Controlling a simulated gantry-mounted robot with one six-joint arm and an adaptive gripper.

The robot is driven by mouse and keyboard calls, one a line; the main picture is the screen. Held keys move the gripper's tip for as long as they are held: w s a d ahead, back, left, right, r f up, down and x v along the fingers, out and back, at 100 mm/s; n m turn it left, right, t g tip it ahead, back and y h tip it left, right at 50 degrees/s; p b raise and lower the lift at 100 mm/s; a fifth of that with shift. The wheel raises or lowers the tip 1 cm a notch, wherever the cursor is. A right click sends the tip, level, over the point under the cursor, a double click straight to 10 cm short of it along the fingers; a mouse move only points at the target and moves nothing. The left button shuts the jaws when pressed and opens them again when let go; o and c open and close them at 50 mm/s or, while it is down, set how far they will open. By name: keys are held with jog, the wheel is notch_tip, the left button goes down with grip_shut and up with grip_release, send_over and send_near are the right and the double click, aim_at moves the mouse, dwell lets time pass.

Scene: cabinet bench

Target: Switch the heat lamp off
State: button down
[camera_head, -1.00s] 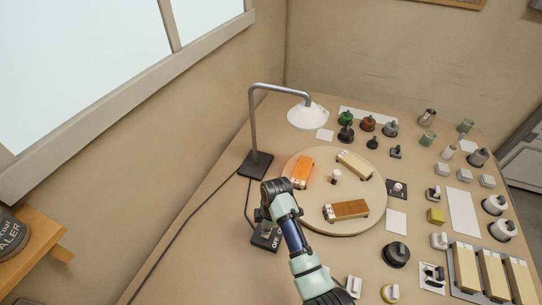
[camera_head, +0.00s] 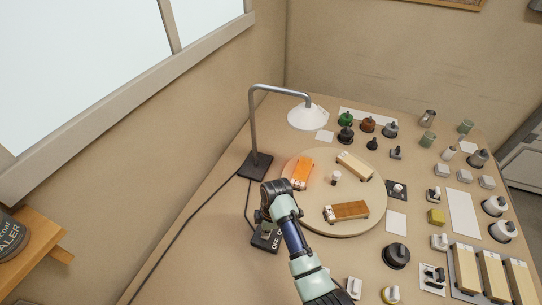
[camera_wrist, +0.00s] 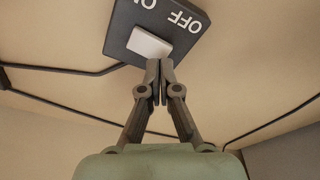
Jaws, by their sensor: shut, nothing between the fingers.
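The heat lamp has a white shade (camera_head: 308,116) on a grey bent pole above the round board, with a dark square base (camera_head: 256,165). A warm orange tint shows on and around the block under it. The lamp's dark switch box (camera_head: 264,238) lies on the bench, partly hidden by my arm. In the wrist view, the switch box (camera_wrist: 124,42) shows white ON and OFF lettering and a pale rocker (camera_wrist: 149,45). My gripper (camera_wrist: 160,64) is shut and empty, its tips at the rocker's OFF-side edge. I cannot tell whether they touch it.
The round board (camera_head: 340,228) carries wooden blocks, including an orange one (camera_head: 302,173). Dark cables (camera_head: 192,218) run over the bench left of the switch box. Knobs, jars and a rack of blocks (camera_head: 492,275) crowd the right side. The front left bench is mostly clear.

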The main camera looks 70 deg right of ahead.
jog(key=shift+f+b, duration=0.6)
jog(key=shift+f, duration=0.55)
dwell(0.4)
notch_tip(320, 180, up, 7)
jog(key=p, duration=0.8)
jog(key=shift+r, duration=0.15)
dwell(0.4)
